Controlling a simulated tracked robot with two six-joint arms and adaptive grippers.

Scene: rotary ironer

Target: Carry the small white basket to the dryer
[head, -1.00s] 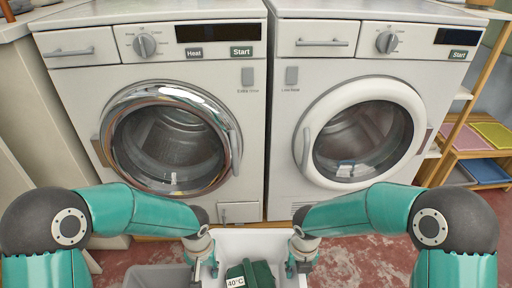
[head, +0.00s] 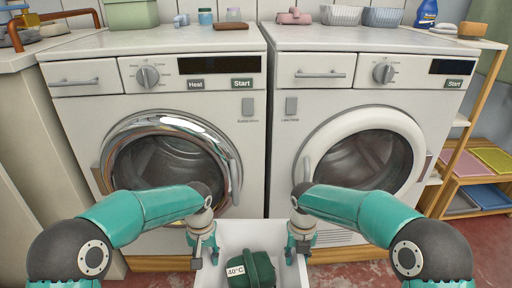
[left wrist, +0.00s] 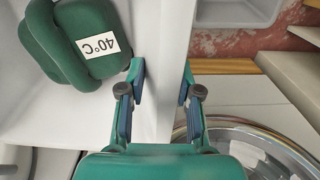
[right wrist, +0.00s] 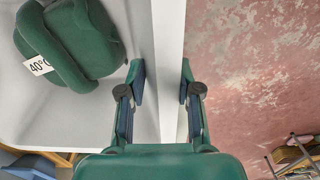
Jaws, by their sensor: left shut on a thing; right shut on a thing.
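The small white basket (head: 228,232) is at the bottom centre of the head view, in front of the gap between two machines. A dark green bundle with a 40°C label (head: 256,270) lies in it. My left gripper (head: 197,258) is shut on the basket's left wall; the wall (left wrist: 163,60) shows between its fingers in the left wrist view. My right gripper (head: 299,254) is shut on the right wall (right wrist: 168,60). The left machine (head: 80,110) has a chrome-ringed door and a Heat button. The right machine (head: 285,135) has a white-ringed door. Both doors look closed.
A wooden shelf with coloured trays (head: 490,158) stands at the right. Reddish floor shows at the lower right.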

